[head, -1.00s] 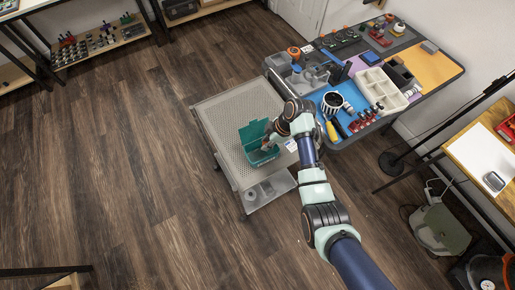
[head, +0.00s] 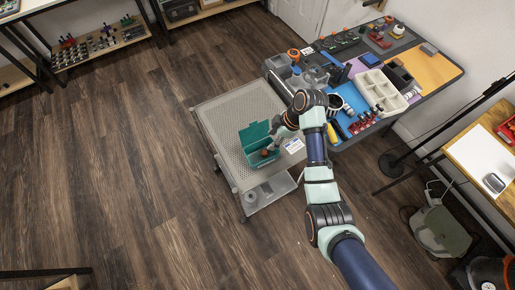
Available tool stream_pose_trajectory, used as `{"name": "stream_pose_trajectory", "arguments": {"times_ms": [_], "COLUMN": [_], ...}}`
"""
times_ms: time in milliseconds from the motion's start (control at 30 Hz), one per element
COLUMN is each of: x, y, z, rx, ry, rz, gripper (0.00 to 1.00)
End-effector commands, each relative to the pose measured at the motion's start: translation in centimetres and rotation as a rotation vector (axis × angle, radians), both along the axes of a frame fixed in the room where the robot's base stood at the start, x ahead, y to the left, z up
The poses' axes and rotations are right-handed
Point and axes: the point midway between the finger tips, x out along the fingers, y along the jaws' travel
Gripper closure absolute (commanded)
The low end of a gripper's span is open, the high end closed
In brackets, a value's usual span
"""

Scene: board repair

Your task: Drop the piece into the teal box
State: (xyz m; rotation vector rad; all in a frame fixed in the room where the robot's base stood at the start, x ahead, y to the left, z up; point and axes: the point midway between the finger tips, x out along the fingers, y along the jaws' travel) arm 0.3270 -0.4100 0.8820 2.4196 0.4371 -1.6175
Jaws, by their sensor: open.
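The teal box (head: 257,157) stands open on the perforated grey cart, its lid (head: 254,132) raised at the back. A small brownish piece (head: 265,153) shows inside the box; it is too small to make out in detail. My gripper (head: 273,144) is open just above the box's right side, close to the piece. The fingertips are small in this view, and I cannot tell whether they touch the box.
The cart top (head: 222,120) is mostly clear, with a white label (head: 293,145) right of the box and a lower tray in front. The workbench (head: 437,68) behind holds a cream organizer (head: 382,90), tools and a blue mat.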

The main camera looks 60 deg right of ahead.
Motion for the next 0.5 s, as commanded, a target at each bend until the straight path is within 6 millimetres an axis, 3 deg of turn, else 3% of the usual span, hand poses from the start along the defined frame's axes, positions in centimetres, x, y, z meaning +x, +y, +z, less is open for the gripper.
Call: {"name": "stream_pose_trajectory", "arguments": {"times_ms": [200,500], "x": [-1.7,-2.4], "y": [-0.7,-0.9], "z": [4.5,6.1], "rx": [-0.002,0.0], "ry": [-0.002,-0.001], "rz": [-0.001,-0.001], "gripper": [0.48,0.48]}}
